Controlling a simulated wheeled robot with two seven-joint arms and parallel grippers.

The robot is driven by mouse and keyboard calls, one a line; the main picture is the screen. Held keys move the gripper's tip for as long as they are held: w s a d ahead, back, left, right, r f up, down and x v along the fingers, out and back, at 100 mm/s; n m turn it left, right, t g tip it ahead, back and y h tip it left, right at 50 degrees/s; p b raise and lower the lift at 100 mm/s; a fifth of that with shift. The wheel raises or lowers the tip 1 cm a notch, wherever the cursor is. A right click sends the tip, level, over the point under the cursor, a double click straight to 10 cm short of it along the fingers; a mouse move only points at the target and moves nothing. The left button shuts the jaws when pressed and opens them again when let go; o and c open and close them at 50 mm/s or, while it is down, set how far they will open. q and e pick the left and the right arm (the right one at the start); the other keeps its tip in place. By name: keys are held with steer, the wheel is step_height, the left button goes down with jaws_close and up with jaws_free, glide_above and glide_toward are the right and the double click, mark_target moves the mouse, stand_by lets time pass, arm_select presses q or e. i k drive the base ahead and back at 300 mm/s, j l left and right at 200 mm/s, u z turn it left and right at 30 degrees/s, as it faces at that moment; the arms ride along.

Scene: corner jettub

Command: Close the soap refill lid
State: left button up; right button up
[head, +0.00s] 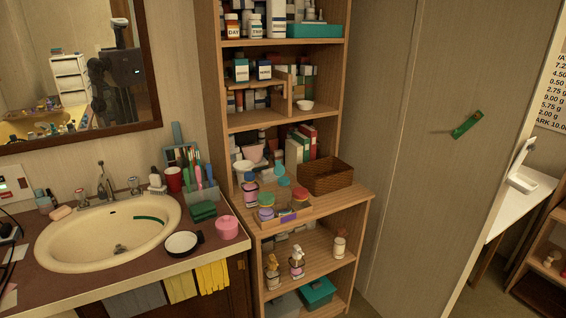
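I cannot tell for certain which container is the soap refill. A small bottle with a pink label (251,194) stands on the shelf's middle ledge, at the left end. A round teal disc (280,172) shows behind it to the right; I cannot tell whether it is a hinged lid. Jars with coloured tops sit in a shallow wooden tray (298,216) in front. Pump bottles, one dark-topped (272,268) and one white-topped (296,262), stand on the shelf below. Neither of my grippers is in view.
The wooden shelf unit holds a wicker basket (325,175) and a teal box (318,292). On the counter left are a sink (60,250), a black-handled pan (183,243) and a pink pot (227,227). A grey panel (420,130) stands to the right.

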mark_target(278, 171)
steer(key=j+u, duration=0.2)
steer(key=u, duration=0.15)
steer(key=i+l+u, duration=0.1)
steer(key=l+u, duration=0.2)
steer(key=i+l+u, duration=0.1)
steer(key=l+u, duration=0.55)
steer(key=i+l, duration=0.05)
